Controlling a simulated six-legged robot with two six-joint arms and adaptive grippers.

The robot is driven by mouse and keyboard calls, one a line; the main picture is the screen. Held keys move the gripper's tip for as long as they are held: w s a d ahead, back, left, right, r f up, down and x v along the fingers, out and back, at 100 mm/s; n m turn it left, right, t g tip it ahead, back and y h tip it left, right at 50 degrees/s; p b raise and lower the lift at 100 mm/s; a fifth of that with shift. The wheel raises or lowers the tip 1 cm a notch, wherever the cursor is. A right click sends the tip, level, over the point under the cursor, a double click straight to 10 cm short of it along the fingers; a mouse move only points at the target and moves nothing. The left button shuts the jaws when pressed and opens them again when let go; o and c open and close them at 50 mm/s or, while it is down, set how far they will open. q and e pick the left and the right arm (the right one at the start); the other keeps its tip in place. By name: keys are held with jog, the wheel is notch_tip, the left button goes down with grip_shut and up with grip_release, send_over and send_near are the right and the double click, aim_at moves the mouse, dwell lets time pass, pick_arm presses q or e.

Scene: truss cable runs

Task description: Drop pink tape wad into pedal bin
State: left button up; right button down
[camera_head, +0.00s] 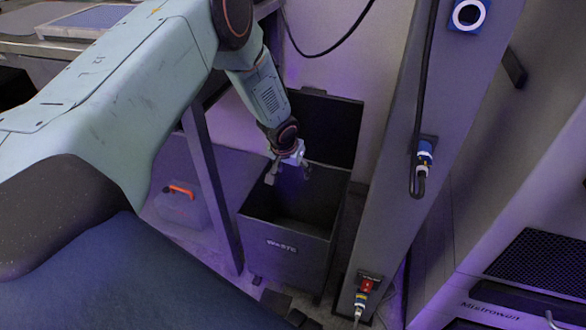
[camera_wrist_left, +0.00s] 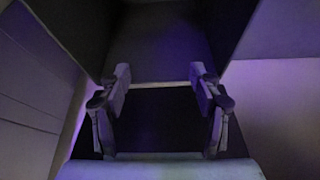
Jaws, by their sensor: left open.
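The dark pedal bin (camera_head: 285,250), marked WASTE, stands on the floor with its lid (camera_head: 335,125) raised at the back. My left gripper (camera_head: 290,176) is over the bin's open mouth, pointing down, with its fingers apart and nothing between them. In the left wrist view, the fingers (camera_wrist_left: 160,74) are spread wide, with dark bin surfaces (camera_wrist_left: 165,38) beyond them. The pink tape wad shows in neither view. The bin's inside is too dark to make out its contents. My right gripper is not in view.
A grey upright post (camera_head: 210,185) stands left of the bin, and a wide slanted truss column (camera_head: 430,80) with cable connectors (camera_head: 424,158) stands right. A translucent case with an orange handle (camera_head: 180,207) sits at left. A black cable (camera_head: 325,50) hangs above the bin.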

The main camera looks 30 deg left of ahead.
pick_arm(q)
jog(key=v, duration=1.2)
dwell(0.4)
dwell(0.3)
